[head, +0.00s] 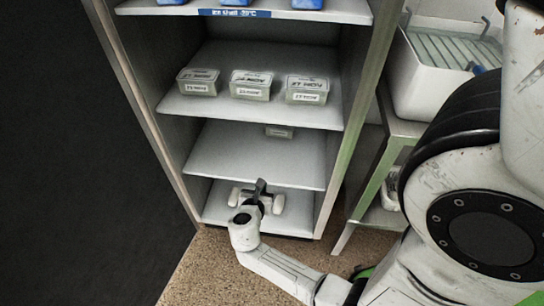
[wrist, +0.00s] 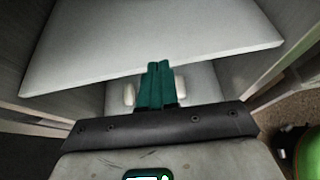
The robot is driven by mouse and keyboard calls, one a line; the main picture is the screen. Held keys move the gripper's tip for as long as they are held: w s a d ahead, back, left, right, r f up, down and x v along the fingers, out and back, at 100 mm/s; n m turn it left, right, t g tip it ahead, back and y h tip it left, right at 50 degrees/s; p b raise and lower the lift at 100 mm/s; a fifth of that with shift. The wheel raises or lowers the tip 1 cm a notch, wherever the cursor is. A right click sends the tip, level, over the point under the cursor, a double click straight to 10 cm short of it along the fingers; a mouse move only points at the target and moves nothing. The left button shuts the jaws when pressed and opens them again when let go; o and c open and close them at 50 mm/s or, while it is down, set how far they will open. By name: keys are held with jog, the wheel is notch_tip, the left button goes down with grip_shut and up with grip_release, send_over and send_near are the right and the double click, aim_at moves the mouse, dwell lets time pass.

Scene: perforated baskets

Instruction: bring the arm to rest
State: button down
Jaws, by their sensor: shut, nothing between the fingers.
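My gripper (head: 260,190) is at the front of the cabinet's lowest shelf in the head view, with my arm reaching in from the lower right. In the wrist view the two teal fingers of my gripper (wrist: 158,68) are pressed together with nothing between them. A pale shelf fills the view above the fingertips. Pale rounded parts show on both sides of the fingers. How far the fingertips are from the shelves is hard to tell.
The open cabinet (head: 375,60) holds several labelled boxes, including a middle one (head: 251,85), on an upper shelf (head: 252,112). One small box (head: 279,132) sits on the shelf below. A side table with a white basin (head: 440,75) stands right. A dark panel (head: 80,150) is left.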

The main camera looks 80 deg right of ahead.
jog(key=shift+a, duration=0.55)
jog(key=shift+r, duration=0.1)
jog(key=s+a+r+m+y+p, duration=0.3)
jog(key=a+r+m+y, duration=0.3)
jog(key=a+r+m, duration=0.2)
jog(key=s+a+r+m+y+p, duration=0.3)
jog(key=a+r+m+y+p, duration=0.3)
jog(key=a, duration=0.7)
jog(key=r+m, duration=0.2)
jog(key=m, duration=0.2)
jog(key=shift+a+m+t+y, duration=0.25)
jog(key=shift+m+t+y, duration=0.05)
jog(key=shift+m, duration=0.1)
jog(key=shift+d+f, duration=0.1)
